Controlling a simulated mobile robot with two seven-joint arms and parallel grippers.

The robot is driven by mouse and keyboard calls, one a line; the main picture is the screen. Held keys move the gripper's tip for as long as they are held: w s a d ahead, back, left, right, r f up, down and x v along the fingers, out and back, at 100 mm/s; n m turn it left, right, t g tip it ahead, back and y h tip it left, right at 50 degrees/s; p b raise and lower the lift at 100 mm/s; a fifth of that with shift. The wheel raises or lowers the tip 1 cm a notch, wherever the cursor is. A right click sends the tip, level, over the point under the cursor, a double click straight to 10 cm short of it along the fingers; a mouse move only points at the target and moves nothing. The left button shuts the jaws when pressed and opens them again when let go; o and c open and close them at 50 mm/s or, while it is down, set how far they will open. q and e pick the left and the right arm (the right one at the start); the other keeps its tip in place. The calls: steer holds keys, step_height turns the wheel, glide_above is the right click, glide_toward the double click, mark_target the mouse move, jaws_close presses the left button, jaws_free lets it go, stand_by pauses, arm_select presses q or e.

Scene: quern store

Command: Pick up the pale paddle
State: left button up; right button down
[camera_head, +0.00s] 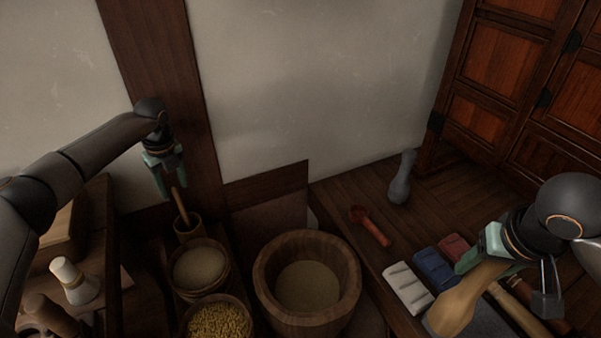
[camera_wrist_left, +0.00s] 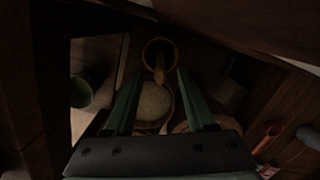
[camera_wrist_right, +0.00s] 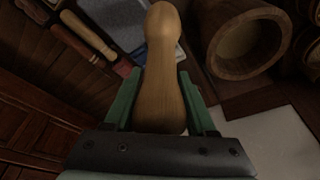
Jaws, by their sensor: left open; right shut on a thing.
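A pale wooden stick (camera_head: 180,204) leans in a small wooden cup (camera_head: 188,232) at the left of the head view; its lower end is hidden, so I cannot tell whether it is the paddle. It also shows in the left wrist view (camera_wrist_left: 158,73). My left gripper (camera_head: 168,183) is open, pointing down at the stick's upper end. In the left wrist view, the stick lies between and beyond the fingertips (camera_wrist_left: 158,75). My right gripper (camera_head: 482,262) is shut on a tan wooden pestle-like piece (camera_wrist_right: 160,85) with a rounded end, held above the right-hand shelf.
A bowl of pale meal (camera_head: 200,268), a bowl of yellow grain (camera_head: 218,322) and a large wooden tub (camera_head: 265,290) stand close by the cup. On the right lie a red spoon (camera_head: 372,229), a grey pestle (camera_head: 400,184) and coloured blocks (camera_head: 434,268). A pale-headed tool (camera_head: 72,278) stands left.

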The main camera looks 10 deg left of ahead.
arm_select(q)
step_height(320, 180, down, 3)
steer(key=shift+a+r+b, duration=0.1)
steer(key=shift+r+b, duration=0.05)
steer(key=shift+b, duration=0.15)
steer(key=shift+r, duration=0.1)
jaws_close()
